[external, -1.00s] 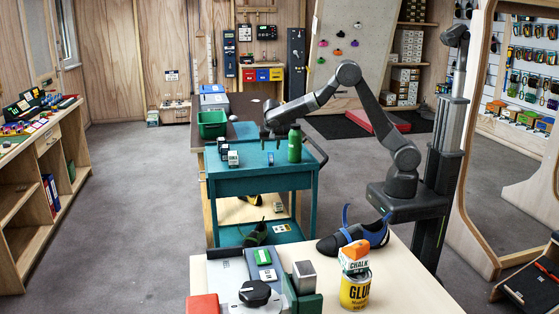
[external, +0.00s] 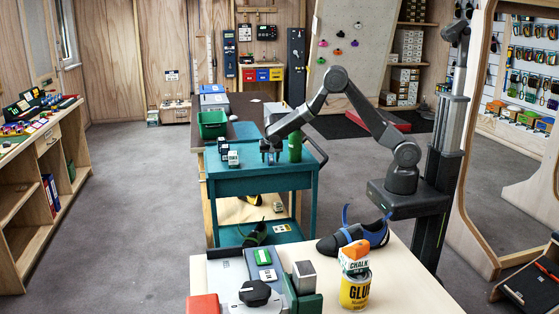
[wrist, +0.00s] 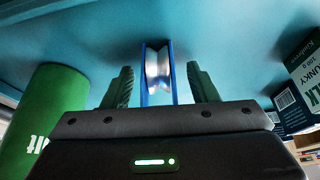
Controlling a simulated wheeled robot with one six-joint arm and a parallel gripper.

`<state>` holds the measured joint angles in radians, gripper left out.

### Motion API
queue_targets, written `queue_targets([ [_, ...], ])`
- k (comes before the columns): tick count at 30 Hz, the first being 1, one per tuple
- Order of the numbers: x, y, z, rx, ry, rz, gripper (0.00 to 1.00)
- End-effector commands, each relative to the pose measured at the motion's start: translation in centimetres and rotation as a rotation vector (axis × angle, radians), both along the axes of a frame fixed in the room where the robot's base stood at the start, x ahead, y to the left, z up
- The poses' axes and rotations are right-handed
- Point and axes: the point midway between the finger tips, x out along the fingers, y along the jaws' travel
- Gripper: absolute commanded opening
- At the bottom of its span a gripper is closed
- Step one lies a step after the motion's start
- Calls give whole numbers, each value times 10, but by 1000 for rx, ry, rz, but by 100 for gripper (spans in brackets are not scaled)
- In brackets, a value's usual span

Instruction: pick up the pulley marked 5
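A pulley (wrist: 158,72) with blue side plates and a pale silver wheel stands on the teal cart top (external: 243,179). No number on it can be read from here. In the wrist view it sits between the two green fingers of my gripper (wrist: 160,86). The fingers are open, one on each side, with a small gap to each side plate. In the external view my gripper (external: 271,157) is low over the cart top, and the pulley is too small and covered to make out there.
Small chalk boxes (external: 233,158) stand to the gripper's left, also in the wrist view (wrist: 302,82). A green bin (external: 212,124) sits behind.

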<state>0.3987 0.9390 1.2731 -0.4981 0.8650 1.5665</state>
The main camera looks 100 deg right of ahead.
Motion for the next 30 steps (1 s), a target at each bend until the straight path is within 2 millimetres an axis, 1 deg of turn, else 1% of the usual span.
queue_targets([
  [1,0,0,0,0,0,0,44],
  [7,0,0,0,0,0,0,5],
  [14,0,0,1,0,-1,0,4],
  [17,1,0,7,-1,-3,0,4],
  [20,1,0,21,-2,-6,-1,4],
  [27,1,0,70,-2,-6,-1,4],
  [30,1,0,86,-1,-4,1,4],
])
